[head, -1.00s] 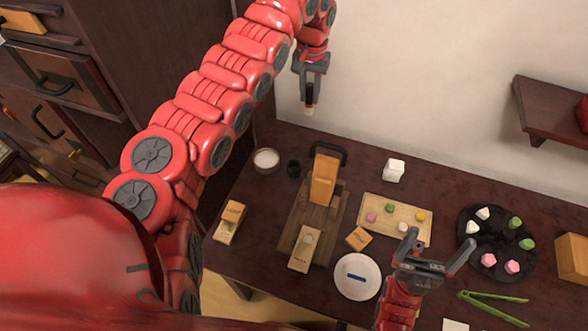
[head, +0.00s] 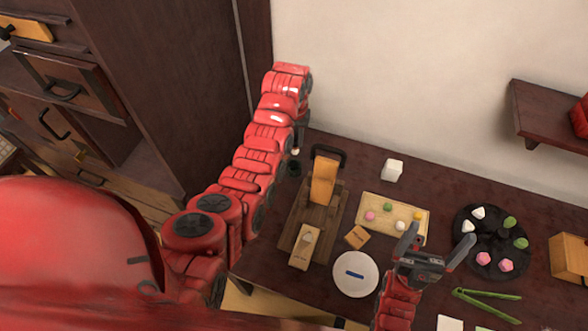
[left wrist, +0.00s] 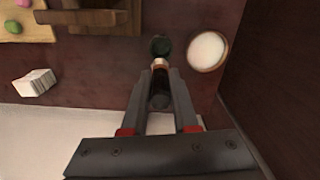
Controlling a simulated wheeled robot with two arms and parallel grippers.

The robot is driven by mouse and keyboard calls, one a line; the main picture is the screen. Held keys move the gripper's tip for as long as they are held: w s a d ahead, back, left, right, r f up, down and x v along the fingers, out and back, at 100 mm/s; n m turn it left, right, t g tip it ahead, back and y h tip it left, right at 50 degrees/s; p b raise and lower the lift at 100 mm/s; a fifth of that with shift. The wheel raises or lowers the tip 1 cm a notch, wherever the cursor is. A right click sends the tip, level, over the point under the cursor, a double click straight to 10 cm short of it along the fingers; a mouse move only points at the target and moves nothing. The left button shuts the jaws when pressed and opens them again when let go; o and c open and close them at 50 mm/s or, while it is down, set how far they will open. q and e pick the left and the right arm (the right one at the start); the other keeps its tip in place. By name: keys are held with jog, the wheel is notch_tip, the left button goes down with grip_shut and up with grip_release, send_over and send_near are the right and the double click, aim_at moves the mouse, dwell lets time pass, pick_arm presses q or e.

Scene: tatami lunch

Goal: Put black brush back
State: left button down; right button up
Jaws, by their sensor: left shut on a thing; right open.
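My left gripper (left wrist: 160,75) is shut on the black brush (left wrist: 160,90), which has a pale band near its end. My left arm hides most of that gripper there. My right gripper (head: 438,243) is open and empty over the table, near the white plate (head: 345,286).
A wooden device (head: 321,190), a white block (head: 392,170), a sweets tray (head: 380,227), a dark round plate (head: 483,245) and green tongs (head: 487,304) occupy the table. The wall is close behind.

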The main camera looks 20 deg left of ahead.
pick_arm(q)
jog(key=shift+s+a+f, duration=0.15)
jog(key=shift+s+f, duration=0.1)
jog(key=shift+f, duration=0.15)
notch_tip(320, 180, down, 7)
jog(key=p, duration=0.2)
jog(key=shift+w+r+p, duration=0.1)
jog(key=shift+p, duration=0.2)
notch_tip(320, 180, down, 2)
jog(key=shift+f+b, duration=0.2)
jog(key=shift+b, duration=0.25)
jog(key=shift+f, duration=0.25)
jog(key=shift+f, duration=0.2)
jog(key=c, duration=0.7)
grip_release()
jog(key=shift+r, duration=0.15)
